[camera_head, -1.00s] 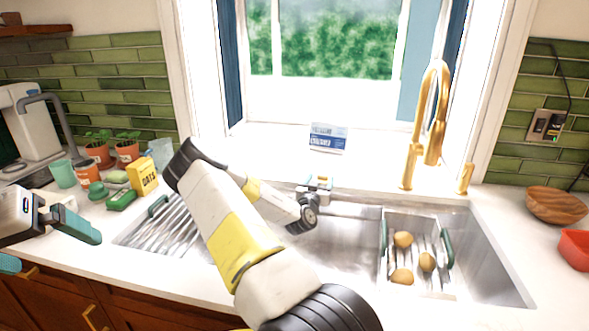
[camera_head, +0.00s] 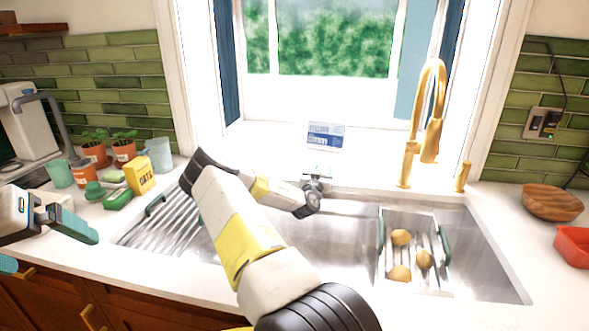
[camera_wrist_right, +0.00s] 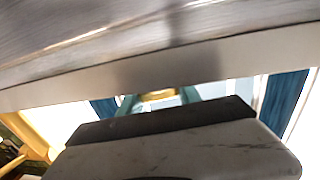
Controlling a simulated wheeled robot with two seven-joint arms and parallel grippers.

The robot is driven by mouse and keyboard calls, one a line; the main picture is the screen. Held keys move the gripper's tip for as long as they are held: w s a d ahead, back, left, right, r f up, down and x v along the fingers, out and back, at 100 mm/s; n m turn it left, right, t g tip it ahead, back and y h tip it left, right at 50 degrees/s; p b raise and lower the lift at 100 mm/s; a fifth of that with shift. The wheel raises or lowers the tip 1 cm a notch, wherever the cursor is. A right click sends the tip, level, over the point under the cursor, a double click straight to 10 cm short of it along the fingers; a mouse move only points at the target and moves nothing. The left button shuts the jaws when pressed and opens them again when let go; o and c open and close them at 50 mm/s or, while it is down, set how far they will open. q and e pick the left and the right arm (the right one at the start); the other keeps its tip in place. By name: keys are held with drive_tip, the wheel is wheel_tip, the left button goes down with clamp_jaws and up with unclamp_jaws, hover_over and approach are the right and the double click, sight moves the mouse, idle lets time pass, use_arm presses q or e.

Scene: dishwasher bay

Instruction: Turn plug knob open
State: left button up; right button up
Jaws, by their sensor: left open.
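The plug knob cannot be made out for certain. In the right wrist view, a small gold piece (camera_wrist_right: 160,95) shows between teal parts that look like my right gripper's fingers (camera_wrist_right: 158,101). Whether they touch it is unclear. In the head view, my right gripper (camera_head: 317,172) is over the back rim of the sink (camera_head: 345,240), mostly hidden behind its wrist. Its opening cannot be judged. My left gripper (camera_head: 42,246) is at the far left, open and empty, with teal fingers apart over the counter's front edge.
A gold faucet (camera_head: 411,150) stands right of my right gripper. A blue-and-white card (camera_head: 326,136) stands on the sill behind it. A rack with round brown items (camera_head: 400,237) sits in the right basin. Potted plants, cups and an oats box (camera_head: 139,176) crowd the left counter.

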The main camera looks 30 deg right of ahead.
clamp_jaws()
drive_tip(key=shift+n+t+y, duration=0.4)
drive_tip(key=shift+t+y, duration=0.1)
drive_tip(key=shift+w+a+n+t+y, duration=0.1)
drive_tip(key=shift+a+n+t+y, duration=0.05)
drive_tip(key=shift+n+t+y, duration=0.25)
drive_tip(key=o, duration=0.9)
unclamp_jaws()
drive_tip(key=shift+c, duration=0.2)
drive_tip(key=v, duration=0.7)
drive_tip(key=shift+s+a, duration=0.3)
